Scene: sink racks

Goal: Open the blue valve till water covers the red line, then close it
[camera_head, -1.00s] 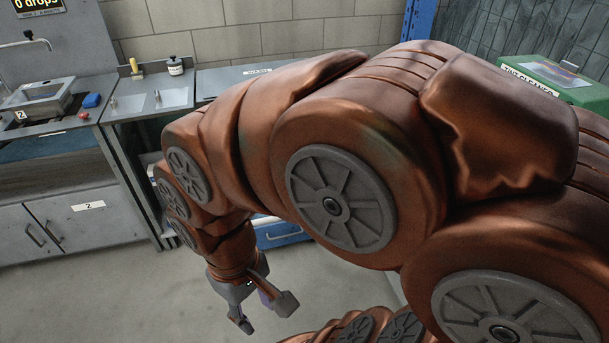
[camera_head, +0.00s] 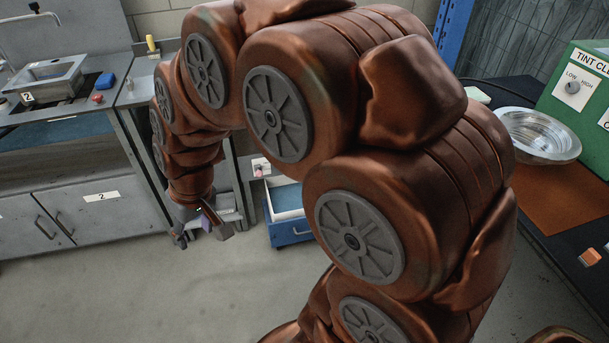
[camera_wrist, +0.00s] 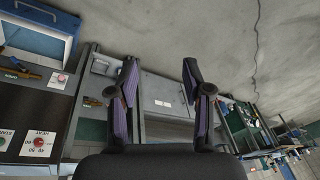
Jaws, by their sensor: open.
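My gripper (camera_head: 203,233) hangs low over the floor in front of the cabinets, open and empty. Its two spread fingers also show in the wrist view (camera_wrist: 160,68), with nothing between them. A metal sink basin (camera_head: 47,80) with a "2" label sits on the left counter, under a thin tap (camera_head: 22,20). A small blue block (camera_head: 105,80) and a red knob (camera_head: 97,99) are beside it, well away from my gripper. I cannot tell whether the blue block is the blue valve. I cannot make out a red line or any water level.
A grey cabinet (camera_head: 85,220) labelled "2" stands below the counter. A blue drawer unit (camera_head: 290,231) is right of my gripper. The floor (camera_head: 130,290) in front is free.

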